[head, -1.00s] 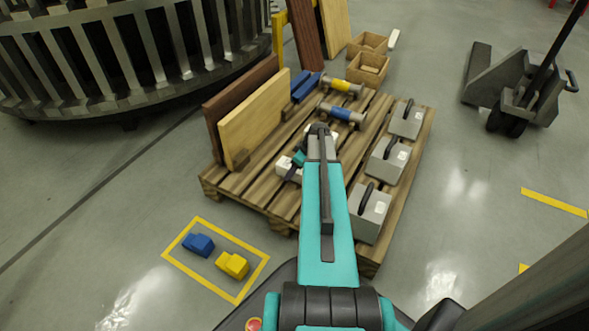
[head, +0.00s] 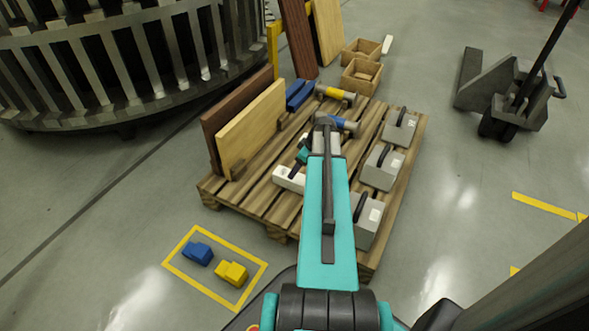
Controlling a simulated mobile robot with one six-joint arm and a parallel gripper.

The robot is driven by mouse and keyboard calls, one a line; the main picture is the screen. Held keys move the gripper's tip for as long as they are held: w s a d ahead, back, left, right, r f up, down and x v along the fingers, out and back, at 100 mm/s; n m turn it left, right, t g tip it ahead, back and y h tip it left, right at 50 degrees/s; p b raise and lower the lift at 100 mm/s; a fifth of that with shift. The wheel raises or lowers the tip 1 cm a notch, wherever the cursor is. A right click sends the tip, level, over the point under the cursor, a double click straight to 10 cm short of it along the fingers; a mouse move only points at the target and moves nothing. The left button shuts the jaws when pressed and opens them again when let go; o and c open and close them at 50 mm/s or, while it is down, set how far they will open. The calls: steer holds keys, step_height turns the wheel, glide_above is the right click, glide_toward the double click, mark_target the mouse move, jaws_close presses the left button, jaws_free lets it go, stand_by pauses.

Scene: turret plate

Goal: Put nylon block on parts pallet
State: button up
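A white block, which I take for the nylon block (head: 286,180), sits at the left-middle of the wooden parts pallet (head: 258,197). It appears to rest on the slats. My gripper (head: 296,171) is small and dark, at the block's upper right edge, with a teal wrist part behind it. My arm hides part of the wrist and the pallet's middle. The fingertips are too small and covered to show whether they grip the block or stand open just above it.
Grey handled weights (head: 382,167) line the pallet's right side. Upright boards (head: 250,130) stand on its left. Blue-banded and yellow-banded rollers (head: 335,94) and blue bars (head: 301,92) lie at the back. Blue (head: 198,254) and yellow (head: 232,273) blocks sit in a yellow floor outline.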

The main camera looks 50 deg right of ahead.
steer(key=shift+p+v, duration=0.45)
steer(key=shift+v, duration=1.15)
steer(key=shift+w, duration=0.1)
